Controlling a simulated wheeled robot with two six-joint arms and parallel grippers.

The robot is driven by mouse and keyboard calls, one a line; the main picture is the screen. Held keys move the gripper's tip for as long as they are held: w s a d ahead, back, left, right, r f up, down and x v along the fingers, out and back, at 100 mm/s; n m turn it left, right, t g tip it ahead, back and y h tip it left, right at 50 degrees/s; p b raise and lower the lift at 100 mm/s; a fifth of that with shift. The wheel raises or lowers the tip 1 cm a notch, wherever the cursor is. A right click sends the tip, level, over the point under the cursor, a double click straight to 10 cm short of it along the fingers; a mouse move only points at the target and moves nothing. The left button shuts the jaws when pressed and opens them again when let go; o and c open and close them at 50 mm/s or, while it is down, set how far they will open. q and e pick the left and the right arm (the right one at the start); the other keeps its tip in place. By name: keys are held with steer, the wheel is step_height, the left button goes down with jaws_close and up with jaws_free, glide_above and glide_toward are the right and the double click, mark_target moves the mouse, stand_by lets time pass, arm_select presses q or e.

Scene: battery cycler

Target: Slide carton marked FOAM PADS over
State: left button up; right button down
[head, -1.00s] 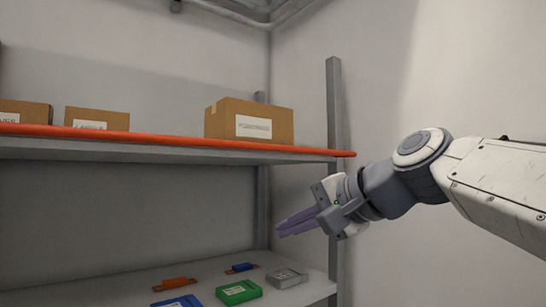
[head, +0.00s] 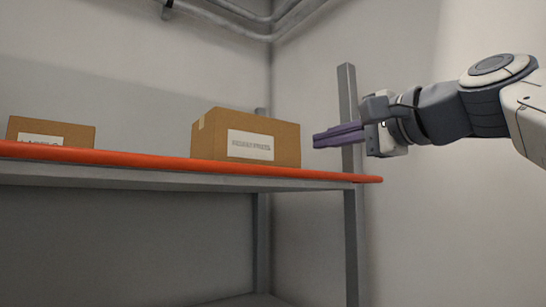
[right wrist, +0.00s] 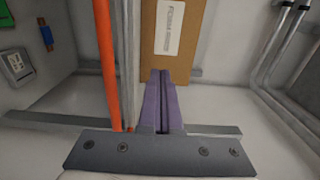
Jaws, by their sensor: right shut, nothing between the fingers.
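The largest carton (head: 210,137) is brown with a white label that seems to read FOAM PADS, though the print is blurred. It sits upright at the right part of the upper shelf (head: 130,172). My right gripper (head: 316,141) is shut and empty, level with the carton and just off its right end, with a small gap seen in the head view. In the right wrist view the shut purple fingers (right wrist: 161,76) point at the carton (right wrist: 191,50), close to its end face; contact cannot be told. My left gripper is not in view.
An orange rail (head: 130,158) runs along the shelf's front edge. A grey post (head: 350,220) stands at the right end, by the right gripper. A smaller carton (head: 75,135) stands far left. Bare shelf lies between the cartons.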

steer(key=shift+w+a+r, duration=0.1)
steer(key=shift+w+a, duration=0.1)
steer(key=shift+w, duration=0.15)
steer(key=p, duration=0.6)
glide_toward(267, 154)
steer(key=x, duration=0.5)
steer(key=shift+w+a+r, duration=0.15)
steer(key=shift+w, duration=0.05)
steer(key=shift+w+a+p, duration=0.3)
steer(key=shift+w+a, duration=0.1)
steer(key=shift+w, duration=0.15)
